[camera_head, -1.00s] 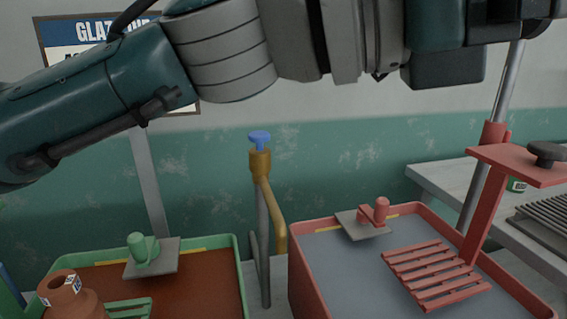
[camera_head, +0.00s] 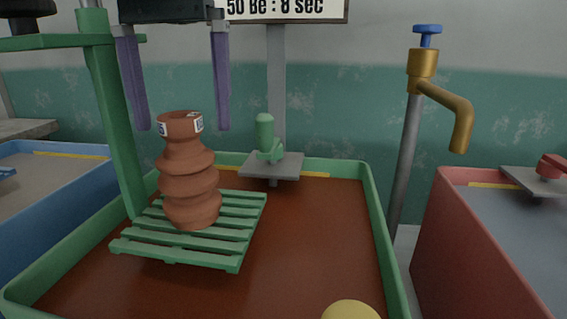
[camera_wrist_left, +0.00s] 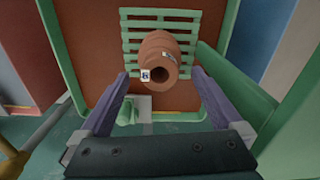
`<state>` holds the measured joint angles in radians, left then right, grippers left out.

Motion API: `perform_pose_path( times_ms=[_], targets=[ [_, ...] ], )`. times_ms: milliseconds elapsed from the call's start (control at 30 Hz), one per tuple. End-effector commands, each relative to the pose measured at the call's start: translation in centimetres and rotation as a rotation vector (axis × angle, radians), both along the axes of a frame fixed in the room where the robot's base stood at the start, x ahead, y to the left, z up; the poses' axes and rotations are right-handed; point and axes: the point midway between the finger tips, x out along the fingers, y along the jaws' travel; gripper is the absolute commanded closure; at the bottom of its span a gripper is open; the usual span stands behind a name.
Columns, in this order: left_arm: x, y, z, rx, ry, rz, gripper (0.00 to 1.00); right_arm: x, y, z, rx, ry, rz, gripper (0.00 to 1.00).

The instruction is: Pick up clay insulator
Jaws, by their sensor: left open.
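The clay insulator (camera_head: 188,185) is a ribbed reddish-brown piece with a small white label near its top rim. It stands upright on a green slatted rack (camera_head: 225,240) in the green tub. My left gripper (camera_head: 180,126) points down above it, open, with its two purple fingers on either side of the insulator's top rim. In the left wrist view the insulator (camera_wrist_left: 160,50) shows from above, just ahead of and between the spread fingertips (camera_wrist_left: 161,73). It is not gripped. My right gripper is in neither current view.
The green tub (camera_head: 378,215) holds a brown bath, with a green-handled plate (camera_head: 270,160) at its back edge. A green post (camera_head: 118,130) rises left of the insulator. A brass tap (camera_head: 440,95) and red tub (camera_head: 450,240) are right, a blue tub (camera_head: 60,220) left.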

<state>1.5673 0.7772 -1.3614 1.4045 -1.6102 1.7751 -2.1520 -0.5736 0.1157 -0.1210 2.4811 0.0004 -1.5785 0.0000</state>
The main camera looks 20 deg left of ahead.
Motion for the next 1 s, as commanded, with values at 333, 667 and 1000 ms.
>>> perform_pose_path(
  times_ms=[333, 667, 1000],
  targets=[
    [-0.1, 0.1, -4.4, -0.001, 0.004, 0.0, 0.0, -0.3, 0.0, -0.5, -0.001, 0.008, 0.0, 0.0],
    [-0.1, 0.1, -8.6, -0.002, 0.002, 0.001, 0.0, -0.3, -0.2, -0.7, -0.007, 0.009, 0.002, 0.0],
    [0.0, 0.1, -8.6, -0.002, 0.0, 0.0, 0.14, -0.3, -0.3, -0.7, -0.009, 0.01, 0.003, 0.0]
  ],
)
